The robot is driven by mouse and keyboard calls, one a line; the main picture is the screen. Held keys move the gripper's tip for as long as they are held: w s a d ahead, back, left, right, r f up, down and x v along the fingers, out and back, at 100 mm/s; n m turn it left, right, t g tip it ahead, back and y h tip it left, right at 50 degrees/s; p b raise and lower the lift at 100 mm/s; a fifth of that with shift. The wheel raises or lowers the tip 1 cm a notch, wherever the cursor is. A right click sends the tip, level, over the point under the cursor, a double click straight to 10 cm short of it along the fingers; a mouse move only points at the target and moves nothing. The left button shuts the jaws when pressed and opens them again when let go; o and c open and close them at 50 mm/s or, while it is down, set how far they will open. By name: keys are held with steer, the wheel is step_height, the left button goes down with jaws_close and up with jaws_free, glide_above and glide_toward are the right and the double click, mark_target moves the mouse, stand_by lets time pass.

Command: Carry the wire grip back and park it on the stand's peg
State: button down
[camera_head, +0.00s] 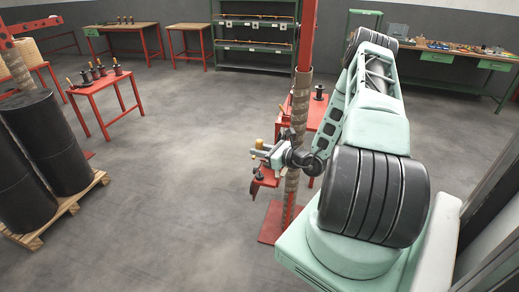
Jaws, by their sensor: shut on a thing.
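My gripper (264,153) is left of the wrapped post, near its middle height. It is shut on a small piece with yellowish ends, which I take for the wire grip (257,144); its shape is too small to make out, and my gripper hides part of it. A small dark stand with an upright peg (319,92) is on a red table behind the post, to the right of and farther back than my gripper. I cannot tell for sure that it is the task's stand.
The red post wrapped in brown (298,105) rises beside my gripper, with a red bracket (262,179) just below. A red table (103,84) at left holds several dark stands with orange-topped pieces. Black drums (50,135) stand on a pallet. The middle floor is clear.

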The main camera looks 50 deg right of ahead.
step_height(320, 180, down, 4)
steer(key=b, duration=0.3)
steer(key=shift+f, duration=0.25)
steer(key=shift+r, duration=0.1)
steer(key=shift+s+f, duration=0.15)
steer(key=shift+f, duration=0.05)
steer(key=shift+f+b, duration=0.25)
steer(key=shift+b, duration=0.05)
steer(key=shift+f+b, duration=0.7)
steer(key=shift+f, duration=0.3)
steer(key=shift+f+b, duration=0.7)
steer(key=shift+f, duration=0.25)
stand_by(0.4)
steer(key=c, duration=1.1)
jaws_free()
